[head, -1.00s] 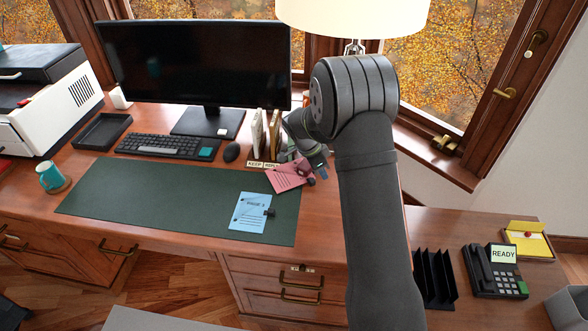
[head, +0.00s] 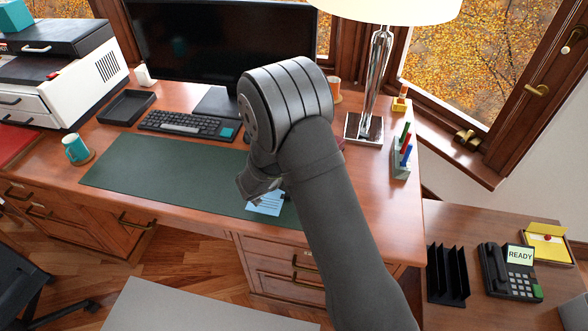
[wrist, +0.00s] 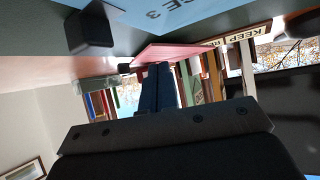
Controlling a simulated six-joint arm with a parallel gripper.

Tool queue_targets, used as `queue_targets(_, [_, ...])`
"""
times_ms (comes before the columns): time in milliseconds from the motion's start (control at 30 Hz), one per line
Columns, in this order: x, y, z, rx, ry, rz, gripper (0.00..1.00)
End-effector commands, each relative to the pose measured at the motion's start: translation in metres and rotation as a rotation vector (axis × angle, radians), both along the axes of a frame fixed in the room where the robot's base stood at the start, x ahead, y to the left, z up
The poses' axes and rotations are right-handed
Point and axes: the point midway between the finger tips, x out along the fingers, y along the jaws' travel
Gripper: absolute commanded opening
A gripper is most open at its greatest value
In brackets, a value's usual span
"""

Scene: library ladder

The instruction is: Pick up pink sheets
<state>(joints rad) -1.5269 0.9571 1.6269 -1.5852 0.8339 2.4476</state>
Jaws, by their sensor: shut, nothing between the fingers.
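The pink sheets (wrist: 172,50) lie on the desk in the wrist view, which is upside down, with a small dark clip (wrist: 124,68) at one edge. In the head view my arm hides them. My gripper (wrist: 158,68) is shut and empty; its fingertips appear in front of the pink sheets, and I cannot tell the gap. The blue sheets (head: 264,204) lie on the green desk mat (head: 150,180), partly behind my wrist. They also show at the top of the wrist view (wrist: 172,10), with a large black clip (wrist: 90,32) close by.
A KEEP sign (wrist: 240,34) and upright folders (wrist: 213,72) stand beyond the pink sheets. A black rack (head: 447,275) and phone (head: 510,272) occupy the lower right surface.

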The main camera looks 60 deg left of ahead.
Motion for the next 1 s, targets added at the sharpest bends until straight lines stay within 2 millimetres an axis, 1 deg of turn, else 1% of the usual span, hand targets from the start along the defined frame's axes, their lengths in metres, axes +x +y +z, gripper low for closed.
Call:
queue_targets(33, [0.010, 0.003, 0.000, 0.000, -0.001, -0.004, 0.00])
queue_targets(300, [0.064, 0.026, 0.000, 0.000, 0.000, -0.005, 0.00])
queue_targets(500, [0.093, 0.039, 0.000, -0.001, 0.000, -0.003, 0.00])
queue_targets(633, [0.091, 0.039, -0.013, -0.004, 0.000, 0.000, 0.00])
queue_targets(1000, [0.091, 0.038, -0.017, -0.003, 0.001, -0.001, 0.00])
